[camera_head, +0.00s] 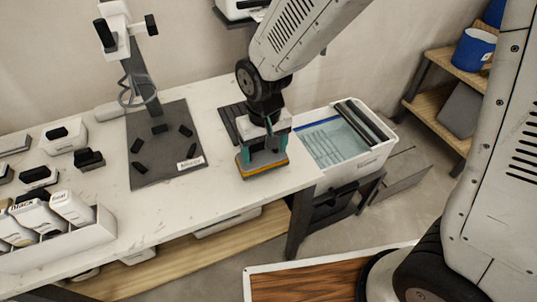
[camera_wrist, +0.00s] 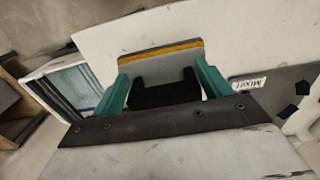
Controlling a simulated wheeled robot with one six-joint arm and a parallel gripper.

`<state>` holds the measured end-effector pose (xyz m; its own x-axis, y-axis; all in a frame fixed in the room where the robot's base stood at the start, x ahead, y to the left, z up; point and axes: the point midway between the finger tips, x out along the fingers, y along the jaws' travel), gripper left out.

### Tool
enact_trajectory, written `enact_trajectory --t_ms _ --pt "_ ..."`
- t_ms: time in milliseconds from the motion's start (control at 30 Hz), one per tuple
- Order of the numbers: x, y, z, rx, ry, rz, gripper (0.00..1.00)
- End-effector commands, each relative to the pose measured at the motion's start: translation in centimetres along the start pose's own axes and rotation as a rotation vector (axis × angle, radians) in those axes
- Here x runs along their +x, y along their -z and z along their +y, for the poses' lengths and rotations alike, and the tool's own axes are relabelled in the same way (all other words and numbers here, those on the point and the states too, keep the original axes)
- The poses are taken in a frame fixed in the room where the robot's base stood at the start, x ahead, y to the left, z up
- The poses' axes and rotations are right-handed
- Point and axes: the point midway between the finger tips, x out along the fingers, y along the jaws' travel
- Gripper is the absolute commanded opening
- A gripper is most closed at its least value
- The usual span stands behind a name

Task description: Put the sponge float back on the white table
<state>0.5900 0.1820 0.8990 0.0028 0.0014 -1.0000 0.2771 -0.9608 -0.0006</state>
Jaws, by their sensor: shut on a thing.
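The sponge float (camera_head: 262,171) has a grey plate with a yellow layer; in the wrist view its plate (camera_wrist: 160,57) and black handle (camera_wrist: 165,94) show. My gripper (camera_head: 263,150) is shut on the handle, with one teal finger on each side; its fingers also show in the wrist view (camera_wrist: 163,82). The float is level at the right end of the white table (camera_head: 140,218), near its front edge. I cannot tell whether its underside touches the tabletop.
A dark slotted piece (camera_head: 230,122) lies just behind the float. Left of it is a dark labelled mat (camera_head: 160,165) with a stand. A white bin of water (camera_head: 350,160) is close on the right. A box of bottles (camera_head: 70,245) stands front left.

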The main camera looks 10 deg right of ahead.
Motion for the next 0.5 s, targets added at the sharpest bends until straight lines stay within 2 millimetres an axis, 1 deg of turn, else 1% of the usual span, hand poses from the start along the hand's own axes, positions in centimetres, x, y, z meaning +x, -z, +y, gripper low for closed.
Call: enact_trajectory --t_ms 167,300,367,500 --pt "0.1 0.6 1.2 0.002 0.000 0.000 0.33" --pt "2.5 0.4 1.1 -0.001 -0.001 -0.003 0.33" --pt "3.3 0.5 1.0 -0.001 -0.001 -0.003 0.33" --pt "3.6 0.5 1.0 -0.001 0.000 0.002 0.33"
